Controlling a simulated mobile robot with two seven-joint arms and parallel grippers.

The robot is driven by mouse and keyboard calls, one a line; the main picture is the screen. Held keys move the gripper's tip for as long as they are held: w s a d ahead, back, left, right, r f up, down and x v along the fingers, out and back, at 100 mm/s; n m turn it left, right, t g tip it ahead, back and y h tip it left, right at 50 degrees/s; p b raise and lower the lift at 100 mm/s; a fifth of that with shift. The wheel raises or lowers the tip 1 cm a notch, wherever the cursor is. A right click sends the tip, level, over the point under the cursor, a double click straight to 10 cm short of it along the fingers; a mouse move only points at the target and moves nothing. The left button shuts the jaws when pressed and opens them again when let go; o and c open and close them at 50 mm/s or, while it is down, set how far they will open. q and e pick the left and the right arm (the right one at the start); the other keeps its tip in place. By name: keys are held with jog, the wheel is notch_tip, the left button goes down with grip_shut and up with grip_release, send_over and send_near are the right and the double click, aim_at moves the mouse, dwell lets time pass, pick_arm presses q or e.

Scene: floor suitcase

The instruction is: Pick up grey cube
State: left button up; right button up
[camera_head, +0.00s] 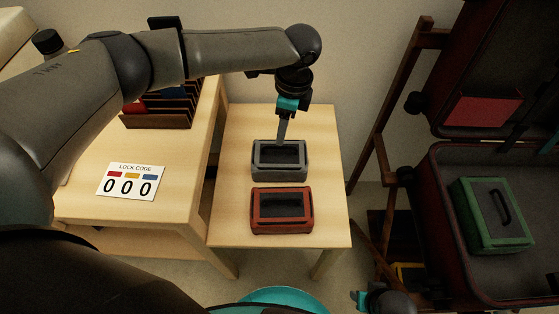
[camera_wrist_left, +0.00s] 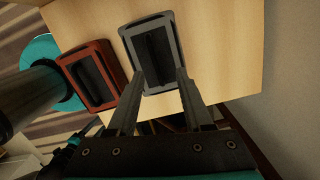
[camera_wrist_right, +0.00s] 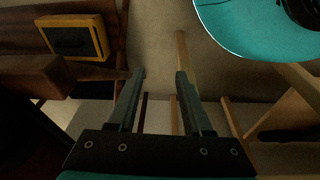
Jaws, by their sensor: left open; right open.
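The grey cube (camera_head: 258,174) is a box-like case with a dark recessed top and a handle. It rests on the small wooden table behind the red case. My left gripper (camera_head: 283,142) reaches down over its back edge. In the left wrist view the grey cube (camera_wrist_left: 149,30) lies just ahead of the fingers of my left gripper (camera_wrist_left: 157,85), which are apart with nothing held between them. Whether a finger touches the case I cannot tell. My right gripper (camera_wrist_right: 160,75) is open and empty. It shows partly at the bottom of the head view (camera_head: 362,299).
A red case (camera_head: 282,228) stands just in front on the same table (camera_head: 232,125). An open suitcase (camera_head: 445,235) at the right holds a green case (camera_head: 492,225). A yellow case (camera_wrist_right: 74,37) shows in the right wrist view. A lock code card (camera_head: 130,182) lies on the left desk.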

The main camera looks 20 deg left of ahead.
aim_at(280, 157)
pick_arm(q)
jog(key=shift+s+f+b, duration=0.2)
jog(key=shift+f+b, duration=0.4)
jog(key=shift+f, duration=0.4)
jog(key=f, duration=0.1)
jog(key=f+b, duration=0.1)
jog(key=shift+s+a+f+b, duration=0.2)
jog(key=shift+f+b, duration=0.1)
jog(key=shift+f, duration=0.4)
pick_arm(e)
jog(key=w+r+t, duration=0.1)
jog(key=w+r, duration=0.2)
jog(key=r, duration=0.3)
jog(key=shift+a, duration=0.4)
jog(key=shift+w+r, duration=0.1)
pick_arm(q)
grip_shut()
